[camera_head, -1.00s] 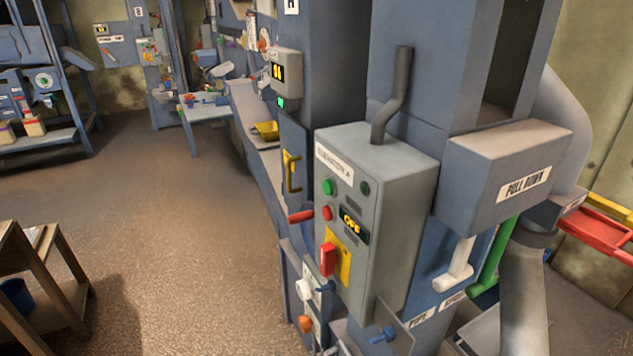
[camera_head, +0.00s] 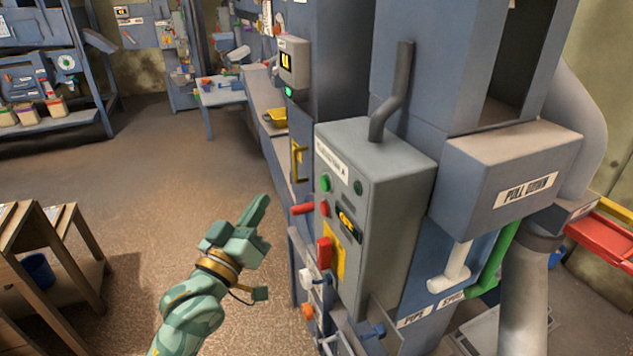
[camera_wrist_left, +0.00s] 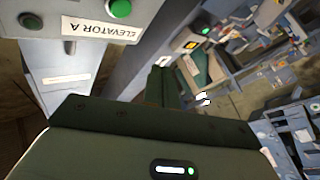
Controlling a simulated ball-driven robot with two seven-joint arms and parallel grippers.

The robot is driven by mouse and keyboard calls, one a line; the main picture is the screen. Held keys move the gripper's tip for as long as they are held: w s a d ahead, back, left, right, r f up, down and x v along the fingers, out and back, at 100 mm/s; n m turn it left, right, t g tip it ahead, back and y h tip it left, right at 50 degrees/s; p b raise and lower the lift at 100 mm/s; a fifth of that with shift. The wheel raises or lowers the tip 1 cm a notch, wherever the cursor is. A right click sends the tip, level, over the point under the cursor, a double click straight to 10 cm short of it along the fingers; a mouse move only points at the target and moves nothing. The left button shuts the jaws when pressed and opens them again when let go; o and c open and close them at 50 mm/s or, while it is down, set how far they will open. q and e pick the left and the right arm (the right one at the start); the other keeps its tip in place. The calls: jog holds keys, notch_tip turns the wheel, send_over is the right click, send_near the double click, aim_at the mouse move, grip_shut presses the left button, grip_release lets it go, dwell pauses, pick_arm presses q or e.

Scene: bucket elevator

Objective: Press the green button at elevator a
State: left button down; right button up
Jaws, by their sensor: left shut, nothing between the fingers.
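The grey control box (camera_head: 385,215) labelled "ELEVATOR A" stands at the middle right of the head view. Its bright green button (camera_head: 325,183) sits at the upper left of its face, above a red button (camera_head: 325,208). A dark green round part (camera_head: 357,187) is to its right. My left gripper (camera_head: 260,208) is shut and empty, to the left of the box and apart from it. In the left wrist view, the green button (camera_wrist_left: 119,8) is at the top edge beside the upside-down label (camera_wrist_left: 100,29); the fingers (camera_wrist_left: 163,86) point past it. My right gripper is not in view.
A wooden table (camera_head: 50,250) stands at the lower left. The floor between is clear.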

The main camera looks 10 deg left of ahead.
aim_at(325, 184)
pick_arm(q)
jog(key=shift+s+r+n, duration=0.15)
jog(key=shift+r+n, duration=0.2)
jog(key=shift+n, duration=0.05)
jog(key=w+d+b, duration=0.2)
jog(key=w+d, duration=0.3)
jog(key=d, duration=0.2)
jog(key=shift+d, duration=0.15)
dwell(2.2)
jog(key=shift+w+d, duration=0.2)
jog(key=shift+d, duration=0.15)
